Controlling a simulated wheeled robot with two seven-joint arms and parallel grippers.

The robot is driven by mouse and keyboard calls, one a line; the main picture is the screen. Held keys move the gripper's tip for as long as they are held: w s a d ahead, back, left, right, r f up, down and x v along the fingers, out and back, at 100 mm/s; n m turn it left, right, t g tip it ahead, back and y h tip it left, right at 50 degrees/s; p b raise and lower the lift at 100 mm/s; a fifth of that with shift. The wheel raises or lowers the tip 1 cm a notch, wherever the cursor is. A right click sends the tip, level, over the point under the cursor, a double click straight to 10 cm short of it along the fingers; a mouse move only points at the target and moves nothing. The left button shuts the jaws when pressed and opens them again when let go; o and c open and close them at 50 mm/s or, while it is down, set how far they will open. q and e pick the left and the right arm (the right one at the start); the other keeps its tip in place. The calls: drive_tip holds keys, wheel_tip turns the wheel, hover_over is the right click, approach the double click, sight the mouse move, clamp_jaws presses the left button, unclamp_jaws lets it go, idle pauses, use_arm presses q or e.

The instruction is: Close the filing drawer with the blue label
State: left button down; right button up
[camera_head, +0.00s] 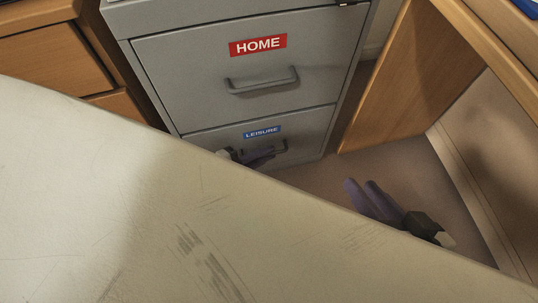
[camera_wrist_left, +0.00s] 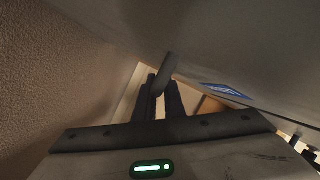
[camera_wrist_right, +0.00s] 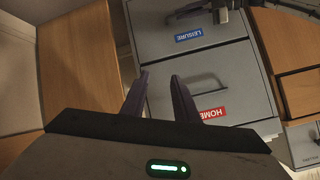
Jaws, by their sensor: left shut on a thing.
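The grey filing drawer with the blue LEISURE label (camera_head: 290,133) is the lower drawer of the cabinet. Its front looks about level with the drawer above, but any small gap is hard to judge. My left gripper (camera_head: 262,158) is at its handle, shut on it; the left wrist view shows the handle (camera_wrist_left: 166,72) between the fingers. The blue label also shows in the left wrist view (camera_wrist_left: 226,91) and the right wrist view (camera_wrist_right: 193,34). My right gripper (camera_head: 362,185) is open and empty, low over the floor right of the cabinet. It shows in its own view (camera_wrist_right: 160,78).
The drawer with the red HOME label (camera_head: 190,75) is above and looks shut. Wooden desk drawers (camera_head: 55,50) stand left and a wooden desk panel (camera_head: 395,85) stands right. A large pale surface hides the lower left of the head view. Carpet (camera_head: 400,165) right of the cabinet is clear.

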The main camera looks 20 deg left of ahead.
use_arm(q)
drive_tip(key=shift+w+a, duration=0.25)
drive_tip(key=c, duration=2.1)
unclamp_jaws()
